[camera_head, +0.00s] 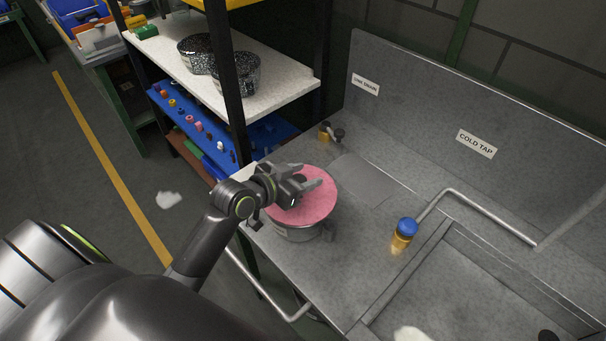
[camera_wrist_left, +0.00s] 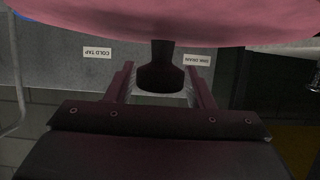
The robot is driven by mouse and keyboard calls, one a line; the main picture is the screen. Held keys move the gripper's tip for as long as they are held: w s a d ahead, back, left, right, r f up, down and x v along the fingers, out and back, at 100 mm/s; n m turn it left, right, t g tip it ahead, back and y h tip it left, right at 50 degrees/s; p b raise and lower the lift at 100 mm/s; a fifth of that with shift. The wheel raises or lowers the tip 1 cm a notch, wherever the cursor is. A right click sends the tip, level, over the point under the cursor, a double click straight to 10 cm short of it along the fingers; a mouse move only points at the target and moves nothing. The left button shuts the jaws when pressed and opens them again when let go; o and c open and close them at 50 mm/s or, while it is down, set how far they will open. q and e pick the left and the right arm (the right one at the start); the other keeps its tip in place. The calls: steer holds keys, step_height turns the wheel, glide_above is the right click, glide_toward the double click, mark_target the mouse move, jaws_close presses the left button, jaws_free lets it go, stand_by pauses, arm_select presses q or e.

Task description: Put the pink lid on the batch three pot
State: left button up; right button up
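The pink lid (camera_head: 312,208) lies flat over the top of a grey metal pot (camera_head: 298,236) on the steel counter. No batch mark on this pot is readable. My left gripper (camera_head: 308,188) is right above the lid. Its fingers are spread apart. In the left wrist view, which is upside down, the pink lid (camera_wrist_left: 230,20) fills the top, and its dark knob (camera_wrist_left: 160,72) points down between the two fingers (camera_wrist_left: 160,85), with a gap visible on the left side. My right gripper is out of view.
A shelf (camera_head: 290,85) at the back left holds black speckled pots (camera_head: 241,78). A yellow bottle-like item with a blue top (camera_head: 404,233) stands right of the pot. A bent pipe (camera_head: 490,215) and a sink basin (camera_head: 480,300) are further right. Signs are on the splashback (camera_head: 410,105).

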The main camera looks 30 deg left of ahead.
arm_select(q)
steer(key=shift+o, duration=0.7)
steer(key=shift+r, duration=0.3)
steer(key=shift+r+p, duration=0.5)
steer(key=shift+p, duration=0.05)
steer(key=b+v, duration=0.1)
steer(key=v, duration=0.9)
steer(key=shift+f, duration=0.2)
steer(key=shift+v, duration=1.05)
steer(key=shift+f, duration=0.1)
